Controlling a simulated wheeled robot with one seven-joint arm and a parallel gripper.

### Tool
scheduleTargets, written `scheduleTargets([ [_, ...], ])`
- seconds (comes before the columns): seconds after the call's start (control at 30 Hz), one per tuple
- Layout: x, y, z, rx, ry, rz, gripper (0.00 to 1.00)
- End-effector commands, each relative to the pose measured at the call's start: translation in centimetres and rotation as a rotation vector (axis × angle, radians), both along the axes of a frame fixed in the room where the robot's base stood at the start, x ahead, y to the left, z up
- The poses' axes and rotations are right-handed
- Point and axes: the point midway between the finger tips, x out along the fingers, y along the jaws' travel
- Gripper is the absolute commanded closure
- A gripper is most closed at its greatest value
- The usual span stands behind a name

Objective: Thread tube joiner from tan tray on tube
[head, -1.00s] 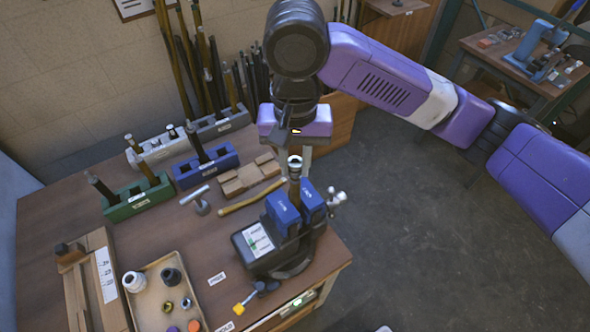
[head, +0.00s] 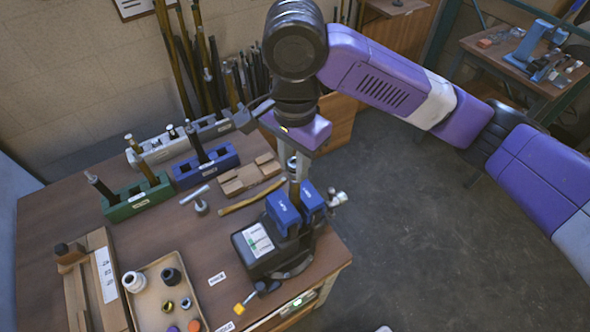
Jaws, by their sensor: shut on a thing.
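An upright tube (head: 294,192) stands clamped between the blue jaws of a black vise (head: 268,243) near the table's right edge. My gripper (head: 297,164) points down directly over the tube and is shut on a small silvery tube joiner (head: 292,162). The joiner is at the tube's top end; I cannot tell how far it is threaded on. My wrist and fingers partly hide it. The tan tray (head: 150,312) lies at the front left with several small fittings in it.
Green, blue and grey racks (head: 138,200) holding rods stand behind. A wooden block (head: 248,177), a T-shaped metal tool (head: 196,199) and a wooden rod lie behind the vise. A wooden rack (head: 98,265) is left of the tray. Floor is clear at right.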

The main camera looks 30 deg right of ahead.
Motion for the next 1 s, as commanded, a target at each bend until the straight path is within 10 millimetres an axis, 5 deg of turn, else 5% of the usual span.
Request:
scheduleTargets([
  [0.3, 0.15, -0.01, 0.05, 0.001, -0.003, -0.364, 1.0],
  [0.87, 0.2, -0.03, 0.05, 0.0, -0.003, -0.545, 1.0],
  [0.9, 0.2, -0.03, 0.05, 0.0, -0.003, -0.548, 0.71],
  [1.0, 0.18, -0.03, 0.03, 0.0, -0.003, -0.544, 0.51],
])
